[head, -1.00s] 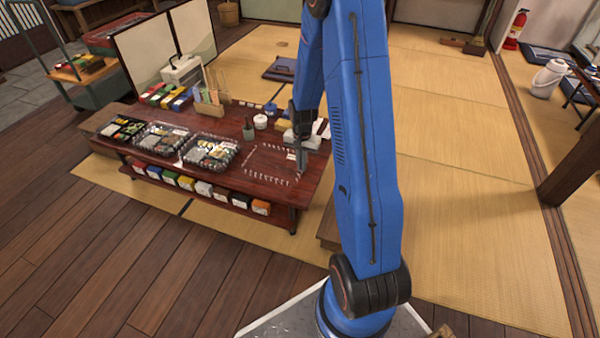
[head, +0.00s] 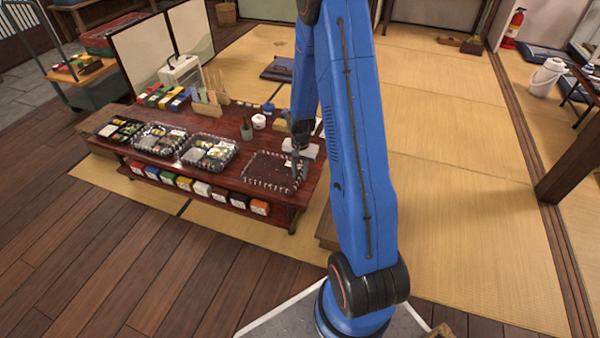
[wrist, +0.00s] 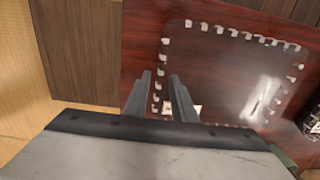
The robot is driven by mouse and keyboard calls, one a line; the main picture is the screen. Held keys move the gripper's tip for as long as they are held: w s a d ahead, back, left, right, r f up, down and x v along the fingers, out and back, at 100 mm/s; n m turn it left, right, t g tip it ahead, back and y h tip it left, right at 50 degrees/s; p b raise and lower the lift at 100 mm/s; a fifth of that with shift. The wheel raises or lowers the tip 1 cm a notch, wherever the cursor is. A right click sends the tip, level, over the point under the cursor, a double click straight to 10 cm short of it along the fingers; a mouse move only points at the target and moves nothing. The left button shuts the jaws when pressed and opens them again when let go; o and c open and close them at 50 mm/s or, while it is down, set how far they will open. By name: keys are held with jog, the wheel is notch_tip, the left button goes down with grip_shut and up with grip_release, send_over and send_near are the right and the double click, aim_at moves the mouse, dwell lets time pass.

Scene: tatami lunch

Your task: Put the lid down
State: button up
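The clear lid (head: 268,171), with a ridged rim, lies at the right end of the dark red table and looks flat on it. In the wrist view the lid (wrist: 225,75) shows as a see-through square with a broken bright rim. My gripper (head: 300,177) is at the lid's right edge, pointing down. In the wrist view the two fingers of my gripper (wrist: 160,75) stand apart, with the lid's near-side rim between them and a gap showing. Whether a finger touches the rim is hard to tell.
Two clear-covered lunch trays (head: 208,151) (head: 159,138) and an open one (head: 119,130) stand left of the lid on the table (head: 225,187). A small green cup (head: 247,132), a white pot (head: 259,121) and pale blocks (head: 284,125) stand behind. Coloured boxes fill the lower shelf.

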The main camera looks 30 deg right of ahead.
jog(key=s+a+r+n, duration=0.1)
jog(key=s+a+r, duration=0.1)
jog(key=r, duration=0.9)
jog(key=s+a+r+n, duration=0.1)
jog(key=s+a+r, duration=0.1)
jog(key=r, duration=0.9)
jog(key=s+a+r+n+t, duration=0.1)
jog(key=s+a+r, duration=0.3)
jog(key=s, duration=0.4)
jog(key=s+a+r+n+t, duration=0.2)
jog(key=s+a+r+n, duration=0.2)
jog(key=s+r, duration=0.3)
jog(key=s+a+r+n+t, duration=0.1)
jog(key=s+a+r+n, duration=0.2)
jog(key=s, duration=0.8)
notch_tip(320, 180, up, 3)
jog(key=shift+a+f+t, duration=0.2)
jog(key=shift+a+t, duration=0.1)
jog(key=shift+a, duration=0.1)
